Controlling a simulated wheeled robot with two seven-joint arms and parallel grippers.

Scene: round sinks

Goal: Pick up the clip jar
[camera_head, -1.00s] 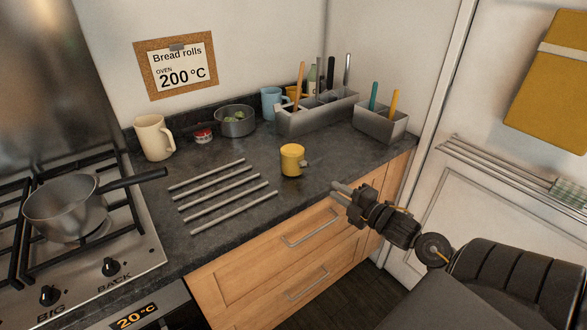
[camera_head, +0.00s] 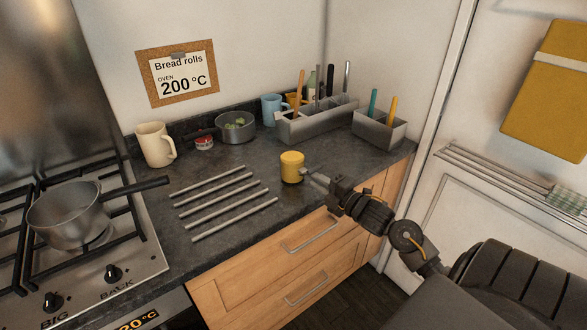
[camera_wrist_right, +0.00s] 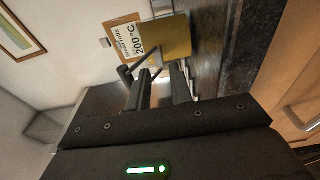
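The clip jar (camera_head: 291,167) is a small yellow cylinder with a pale clip on its right side. It stands upright on the dark counter, right of the metal bars. In the right wrist view the yellow jar (camera_wrist_right: 172,40) is just beyond the fingertips, with its dark clip at the lower left. My right gripper (camera_head: 314,176) is level with the jar, close to its right side. The wrist view shows a gap between the two fingers of this gripper (camera_wrist_right: 160,82), with nothing held. Whether a fingertip touches the clip is unclear. My left gripper is out of view.
Several metal bars (camera_head: 225,212) lie left of the jar. Behind are a cream mug (camera_head: 154,146), a pot (camera_head: 235,127), a blue mug (camera_head: 272,107), a long utensil caddy (camera_head: 318,122) and a smaller bin (camera_head: 380,130). A hob pan (camera_head: 68,215) is far left.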

